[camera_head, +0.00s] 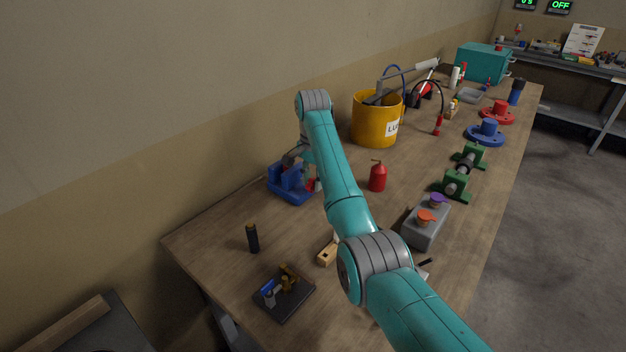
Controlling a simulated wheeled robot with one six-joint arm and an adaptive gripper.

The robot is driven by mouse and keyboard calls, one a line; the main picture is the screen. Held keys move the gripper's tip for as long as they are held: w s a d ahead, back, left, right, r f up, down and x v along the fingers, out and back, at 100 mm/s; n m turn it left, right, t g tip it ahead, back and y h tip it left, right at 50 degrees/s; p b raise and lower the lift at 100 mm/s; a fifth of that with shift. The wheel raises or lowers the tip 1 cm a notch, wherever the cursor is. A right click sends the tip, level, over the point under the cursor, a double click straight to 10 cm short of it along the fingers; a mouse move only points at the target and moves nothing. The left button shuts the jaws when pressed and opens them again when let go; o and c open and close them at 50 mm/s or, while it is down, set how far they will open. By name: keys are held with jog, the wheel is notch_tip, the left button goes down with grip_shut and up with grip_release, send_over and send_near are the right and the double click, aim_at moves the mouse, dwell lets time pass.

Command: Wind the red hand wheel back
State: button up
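A blue block-shaped device (290,187) sits on the workbench at the left, beside my teal arm. A small red part (312,185) shows at its right side, partly covered by my arm; it may be the red hand wheel, but its shape is not clear. My gripper (292,160) points down over the blue device, close to its top. The fingers are small, dark and partly hidden, so I cannot tell whether they touch the device or are open or shut.
A red canister (377,177) stands just right of my arm. A yellow bucket (375,120) stands behind. A black cylinder (252,239), a dark plate with brass fittings (284,293) and a grey box with knobs (425,226) stand nearer. Bare bench lies between the black cylinder and blue device.

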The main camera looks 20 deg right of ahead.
grip_shut()
jog(key=shift+a, duration=0.1)
jog(key=h, duration=0.1)
jog(key=t+h, duration=0.2)
jog(key=shift+s+a+f, duration=0.1)
jog(key=shift+s+a, duration=0.15)
jog(key=shift+a, duration=0.05)
jog(key=shift+s+a+f+t+h, duration=0.1)
jog(key=shift+t+h, duration=0.55)
jog(key=shift+h, duration=0.2)
jog(key=shift+s+a+t+h, duration=0.1)
jog(key=shift+t+h, duration=0.55)
jog(key=shift+h, duration=0.2)
jog(key=shift+o, duration=1.9)
grip_release()
